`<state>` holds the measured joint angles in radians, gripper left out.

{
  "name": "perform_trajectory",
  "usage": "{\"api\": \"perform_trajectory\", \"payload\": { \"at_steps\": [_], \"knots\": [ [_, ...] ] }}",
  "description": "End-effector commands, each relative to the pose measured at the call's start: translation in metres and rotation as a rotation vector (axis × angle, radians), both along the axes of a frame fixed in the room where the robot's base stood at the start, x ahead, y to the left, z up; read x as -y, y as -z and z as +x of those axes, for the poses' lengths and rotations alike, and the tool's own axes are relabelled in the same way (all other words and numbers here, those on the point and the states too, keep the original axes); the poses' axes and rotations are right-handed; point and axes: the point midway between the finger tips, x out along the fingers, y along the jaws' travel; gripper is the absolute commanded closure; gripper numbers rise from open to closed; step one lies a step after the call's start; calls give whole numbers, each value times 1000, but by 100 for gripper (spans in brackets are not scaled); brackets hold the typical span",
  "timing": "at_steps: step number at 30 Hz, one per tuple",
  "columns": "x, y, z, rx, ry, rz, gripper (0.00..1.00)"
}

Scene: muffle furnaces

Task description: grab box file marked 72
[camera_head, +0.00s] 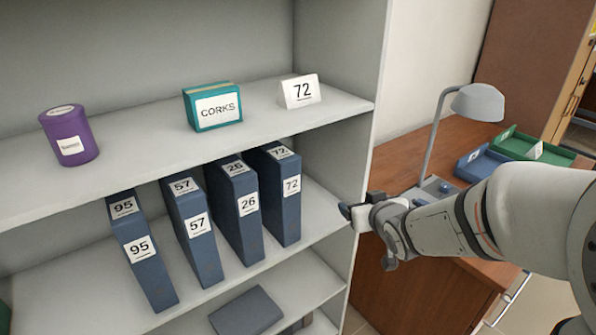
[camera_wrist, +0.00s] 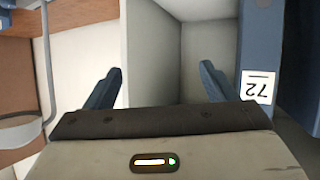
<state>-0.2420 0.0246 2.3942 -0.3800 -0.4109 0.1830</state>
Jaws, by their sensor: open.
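The box file marked 72 (camera_head: 281,204) is dark blue and stands upright on the middle shelf, at the right end of a row of box files. Its white labels read 72. In the wrist view the box file marked 72 (camera_wrist: 257,55) shows at the right, its label upside down. My gripper (camera_head: 345,211) is at the right side wall of the shelf unit, to the right of the file and apart from it. In the wrist view my gripper (camera_wrist: 160,85) has its fingers spread, with the shelf's side wall in line between them and nothing held.
Box files 26 (camera_head: 243,210), 57 (camera_head: 196,228) and 95 (camera_head: 140,250) stand left of file 72. A desk with a lamp (camera_head: 475,103) stands at right.

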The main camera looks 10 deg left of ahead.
Motion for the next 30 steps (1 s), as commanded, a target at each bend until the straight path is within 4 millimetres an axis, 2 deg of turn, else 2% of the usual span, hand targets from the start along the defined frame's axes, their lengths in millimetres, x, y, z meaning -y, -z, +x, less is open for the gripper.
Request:
{"api": "perform_trajectory", "payload": {
  "at_steps": [1,3,6,9,13,19,30],
  "knots": [
    [-25,13,7,50,-66,38,22],
    [-58,17,11,128,-158,104,22],
    [-96,21,8,212,-273,196,22],
    [-120,22,2,265,-351,268,22],
    [-137,22,-4,300,-410,326,22],
    [-144,20,-6,316,-434,353,22],
    [-177,21,18,314,-433,350,22]
  ]
}}
